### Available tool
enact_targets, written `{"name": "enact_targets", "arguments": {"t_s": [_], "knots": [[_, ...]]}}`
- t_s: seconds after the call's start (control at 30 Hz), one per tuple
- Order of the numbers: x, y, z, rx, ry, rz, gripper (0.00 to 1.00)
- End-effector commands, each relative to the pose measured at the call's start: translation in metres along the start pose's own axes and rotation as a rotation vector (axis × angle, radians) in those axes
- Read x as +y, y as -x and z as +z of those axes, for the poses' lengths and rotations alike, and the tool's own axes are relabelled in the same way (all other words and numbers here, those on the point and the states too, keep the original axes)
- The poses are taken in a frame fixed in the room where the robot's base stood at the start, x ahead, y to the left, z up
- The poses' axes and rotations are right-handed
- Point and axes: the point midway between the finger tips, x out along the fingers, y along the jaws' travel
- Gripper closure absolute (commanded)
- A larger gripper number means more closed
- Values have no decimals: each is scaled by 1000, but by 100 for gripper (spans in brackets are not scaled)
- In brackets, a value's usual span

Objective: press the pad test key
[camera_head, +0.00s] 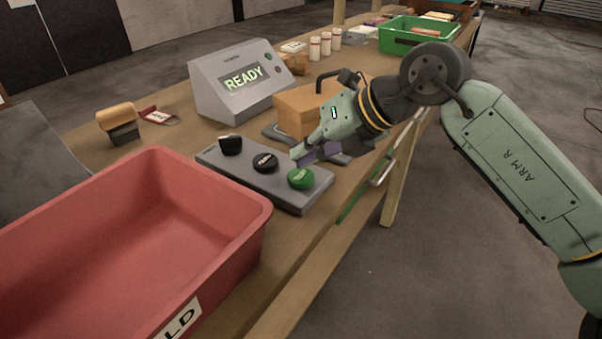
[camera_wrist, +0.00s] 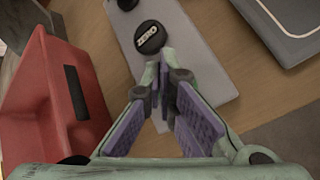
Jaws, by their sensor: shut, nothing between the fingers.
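The grey key pad (camera_head: 285,195) lies on the wooden bench with three round keys in a row. The green key (camera_head: 300,178) is at its right end; its label is too small to read. The black middle key (camera_head: 265,161) reads ZERO in the wrist view (camera_wrist: 150,38). Another black key (camera_head: 230,145) is at the left end. My gripper (camera_head: 302,158) is shut and empty, its purple-padded fingers just above and behind the green key. I cannot tell the exact gap.
A red bin (camera_head: 240,235) stands close left of the pad. A grey console (camera_head: 225,100) showing READY stands behind, with a cardboard box (camera_head: 290,112) on a grey plate to its right. A stamp-like block (camera_head: 118,120), white bottles (camera_head: 325,44) and a green crate (camera_head: 405,45) are farther off.

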Motion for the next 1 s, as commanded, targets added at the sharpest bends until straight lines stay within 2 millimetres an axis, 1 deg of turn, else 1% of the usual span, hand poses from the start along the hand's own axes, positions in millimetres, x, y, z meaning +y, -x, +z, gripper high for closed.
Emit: {"name": "enact_targets", "arguments": {"t_s": [0.33, 1.0], "knots": [[-5, -7, -5, 0, 0, 0, 100], [-6, -8, -6, 0, 0, 0, 100]]}}
